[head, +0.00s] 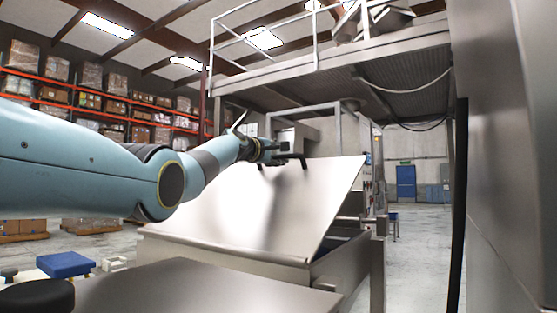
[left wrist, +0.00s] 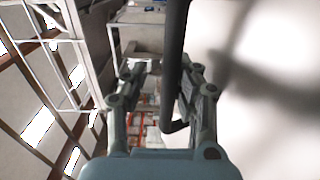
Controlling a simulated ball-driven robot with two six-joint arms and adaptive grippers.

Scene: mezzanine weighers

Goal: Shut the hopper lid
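The hopper lid (head: 290,205) is a broad, bare steel plate standing tilted over the steel hopper (head: 345,268), with its raised edge at the upper right. A dark bar handle (head: 292,157) is at its upper edge. The handle also shows in the left wrist view (left wrist: 175,50) as a dark rod with a bent end. My left gripper (head: 268,151) is at the handle. In the left wrist view its fingers (left wrist: 160,85) are spread, with the rod in front of or beside the right finger. I cannot tell whether they touch. My right gripper is not in view.
A steel surface (head: 190,288) lies in the near foreground. A mezzanine (head: 330,70) with white rails stands overhead. A steel wall or cabinet (head: 510,150) closes the right side. A blue-topped stool (head: 65,264) stands at lower left.

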